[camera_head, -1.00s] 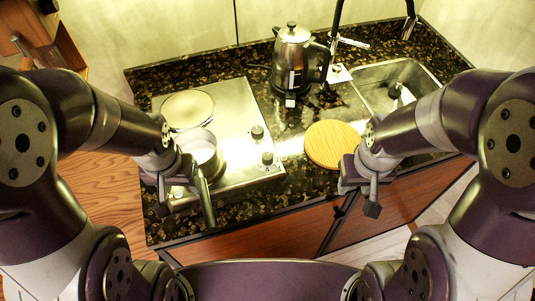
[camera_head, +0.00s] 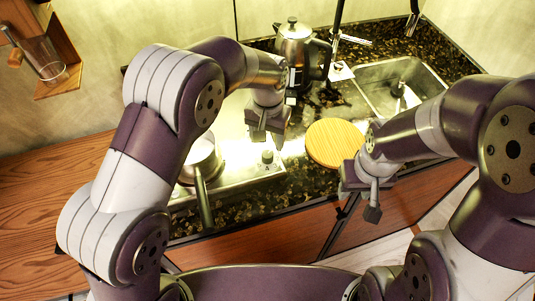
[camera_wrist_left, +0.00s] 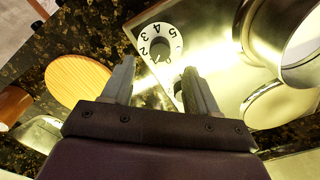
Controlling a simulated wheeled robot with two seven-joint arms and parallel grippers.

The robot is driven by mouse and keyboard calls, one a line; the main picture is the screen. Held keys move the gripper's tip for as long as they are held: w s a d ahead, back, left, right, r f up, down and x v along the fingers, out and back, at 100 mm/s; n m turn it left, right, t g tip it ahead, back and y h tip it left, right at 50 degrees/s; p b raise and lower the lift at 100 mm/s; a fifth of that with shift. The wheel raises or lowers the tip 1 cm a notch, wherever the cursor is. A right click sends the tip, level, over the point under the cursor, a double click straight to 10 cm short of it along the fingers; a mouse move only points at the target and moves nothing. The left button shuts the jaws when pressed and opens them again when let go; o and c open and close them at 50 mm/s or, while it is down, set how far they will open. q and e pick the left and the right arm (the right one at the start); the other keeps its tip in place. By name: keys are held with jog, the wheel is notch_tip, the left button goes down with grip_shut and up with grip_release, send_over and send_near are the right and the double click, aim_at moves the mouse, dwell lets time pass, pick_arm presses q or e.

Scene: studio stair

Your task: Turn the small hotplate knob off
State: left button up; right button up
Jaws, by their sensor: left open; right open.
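The steel hotplate (camera_head: 236,172) lies on the dark counter, with two knobs along its right side. The near knob (camera_head: 267,157) shows just below my open left gripper (camera_head: 267,136) in the head view. In the left wrist view its white numbered dial (camera_wrist_left: 160,42) lies beyond the fingertips. A second dial (camera_wrist_left: 178,88) is partly covered by a finger there; my left gripper hides that knob in the head view. Nothing is between the left fingers (camera_wrist_left: 159,70). My right gripper (camera_head: 364,196) is open and empty at the counter's front edge. I cannot tell which knob is the small one.
A pot (camera_head: 201,160) stands on the near burner, its handle pointing to the front. A round wooden board (camera_head: 335,143) lies right of the hotplate. A kettle (camera_head: 293,45) stands behind, and a sink (camera_head: 375,85) is at the right.

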aim_at(268, 154)
pick_arm(q)
notch_tip(268, 154, down, 6)
jog(key=shift+r+p, duration=0.1)
jog(key=shift+p, duration=0.3)
jog(key=c, duration=1)
jog(key=shift+c, duration=0.2)
jog(key=shift+n, duration=0.3)
jog(key=n, duration=0.4)
jog(key=shift+p, duration=0.3)
jog(key=shift+n, duration=2.7)
jog(key=o, duration=1)
